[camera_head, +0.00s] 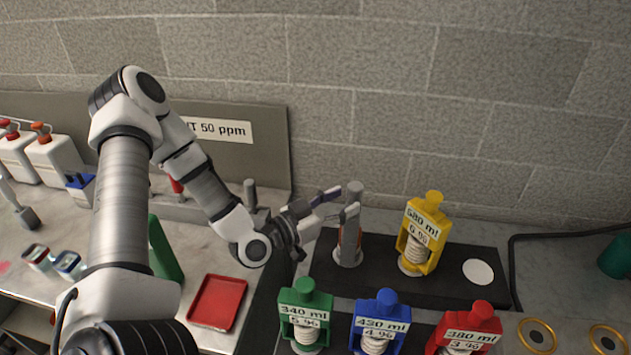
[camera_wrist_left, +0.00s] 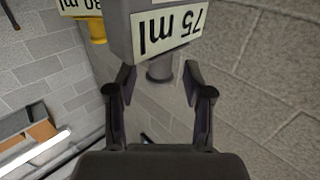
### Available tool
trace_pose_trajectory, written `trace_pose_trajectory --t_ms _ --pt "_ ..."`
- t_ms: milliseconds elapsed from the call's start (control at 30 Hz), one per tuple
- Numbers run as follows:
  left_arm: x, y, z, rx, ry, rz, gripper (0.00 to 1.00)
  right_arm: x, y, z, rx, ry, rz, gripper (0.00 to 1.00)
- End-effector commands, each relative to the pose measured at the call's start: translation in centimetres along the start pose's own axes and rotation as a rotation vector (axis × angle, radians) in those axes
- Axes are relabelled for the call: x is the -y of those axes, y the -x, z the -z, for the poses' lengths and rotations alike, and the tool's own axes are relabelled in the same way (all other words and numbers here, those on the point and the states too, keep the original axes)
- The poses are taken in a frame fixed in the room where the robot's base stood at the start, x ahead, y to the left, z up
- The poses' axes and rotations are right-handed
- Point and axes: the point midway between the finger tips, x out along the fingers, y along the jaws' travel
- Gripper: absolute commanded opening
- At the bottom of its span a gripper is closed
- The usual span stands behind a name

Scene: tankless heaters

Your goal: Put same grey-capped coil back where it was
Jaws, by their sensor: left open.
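The grey-capped coil (camera_head: 348,242) stands upright on the back black rack (camera_head: 456,285), left of the yellow-capped coil (camera_head: 424,225). Its grey cap (camera_head: 354,190) is on top. My left gripper (camera_head: 340,204) is open at the cap, with its fingers on either side. In the left wrist view the grey coil's head (camera_wrist_left: 122,32), with an upside-down label ending in 75 ml, lies just beyond the open fingers (camera_wrist_left: 158,84), its knob between them. Contact cannot be told. My right gripper is out of view.
Green (camera_head: 305,312), blue (camera_head: 379,320) and red (camera_head: 468,330) capped coils stand in front. A bare white disc (camera_head: 478,271) marks the rack's right end. A red tray (camera_head: 217,302) lies left, and a stone wall (camera_head: 450,90) rises behind.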

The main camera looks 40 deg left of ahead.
Motion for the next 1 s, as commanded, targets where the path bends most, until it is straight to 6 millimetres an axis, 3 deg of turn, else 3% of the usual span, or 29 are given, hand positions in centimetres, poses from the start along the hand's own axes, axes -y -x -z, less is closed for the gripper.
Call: trace_pose_trajectory --t_ms 300,500,1000 --pt "0.1 5.5 0.8 -0.001 0.007 0.006 0.52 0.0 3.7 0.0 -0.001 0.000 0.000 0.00" --pt "0.0 7.9 0.5 -0.001 0.002 0.003 0.52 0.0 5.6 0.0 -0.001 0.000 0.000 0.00" --pt "-0.1 8.2 0.1 -0.002 -0.001 -0.001 0.52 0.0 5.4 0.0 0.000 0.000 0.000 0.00"
